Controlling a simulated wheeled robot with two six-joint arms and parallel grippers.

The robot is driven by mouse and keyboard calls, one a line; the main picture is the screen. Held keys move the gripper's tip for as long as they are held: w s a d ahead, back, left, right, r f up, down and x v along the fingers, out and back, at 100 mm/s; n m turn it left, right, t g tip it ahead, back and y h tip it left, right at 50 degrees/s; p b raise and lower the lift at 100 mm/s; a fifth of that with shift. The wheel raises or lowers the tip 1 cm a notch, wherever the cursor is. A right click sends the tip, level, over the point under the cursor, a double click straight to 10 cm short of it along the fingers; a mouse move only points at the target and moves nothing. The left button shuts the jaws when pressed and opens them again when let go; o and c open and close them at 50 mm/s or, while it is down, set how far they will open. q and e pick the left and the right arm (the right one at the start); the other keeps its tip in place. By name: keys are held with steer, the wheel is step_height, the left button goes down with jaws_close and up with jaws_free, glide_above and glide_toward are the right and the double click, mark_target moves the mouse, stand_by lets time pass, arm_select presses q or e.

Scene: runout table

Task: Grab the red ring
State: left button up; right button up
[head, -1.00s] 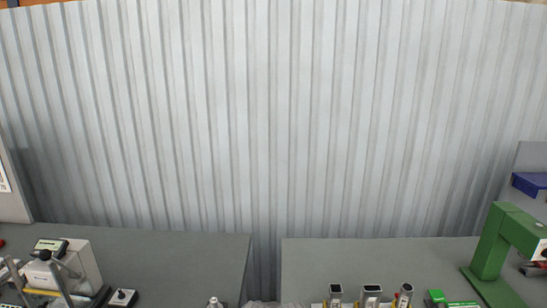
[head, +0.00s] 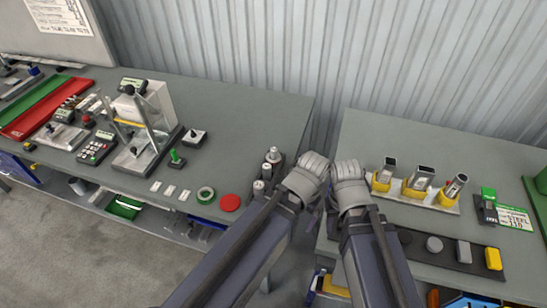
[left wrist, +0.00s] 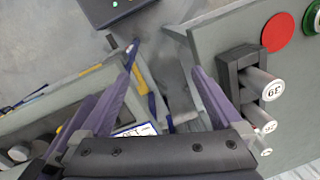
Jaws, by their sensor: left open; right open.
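A flat red disc (head: 230,203) lies near the front edge of the left table in the head view. It looks solid; I see no hole. A green ring (head: 206,194) lies just left of it. The left wrist view shows the red disc (left wrist: 278,32) and part of the green ring (left wrist: 313,18) at upper right. My left gripper (head: 308,172) is right of the disc, apart from it, beyond a black pin holder (head: 273,160). In the left wrist view its fingers (left wrist: 165,58) are spread with nothing between them. My right gripper (head: 348,176) is beside it, open; its fingertips are hard to see.
The pin holder with several grey cylinders stands between disc and left gripper. A gap separates the two tables. The right table (head: 390,135) carries yellow-based tubes (head: 420,180) and a dark strip of blocks (head: 440,248).

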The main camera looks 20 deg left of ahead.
stand_by(0.3)
arm_select(q)
step_height(320, 180, up, 5)
steer(key=t+h+p, duration=0.3)
steer(key=t+p, duration=0.1)
steer(key=t, duration=0.1)
glide_above(272, 154)
steer(key=s+a, duration=0.2)
steer(key=b+x, duration=0.7)
steer(key=shift+s+d+f, duration=0.15)
steer(key=shift+s+d, duration=0.2)
steer(key=shift+d, duration=0.05)
arm_select(e)
step_height(272, 154, down, 3)
steer(key=shift+f, duration=0.1)
arm_select(q)
steer(key=shift+w+f+b, duration=0.2)
steer(key=shift+f+b, duration=0.15)
steer(key=shift+b, duration=0.1)
arm_select(e)
steer(key=shift+f, duration=0.35)
steer(key=shift+r, duration=0.1)
arm_select(q)
steer(key=shift+r, duration=0.1)
steer(key=shift+c, duration=0.4)
jaws_close()
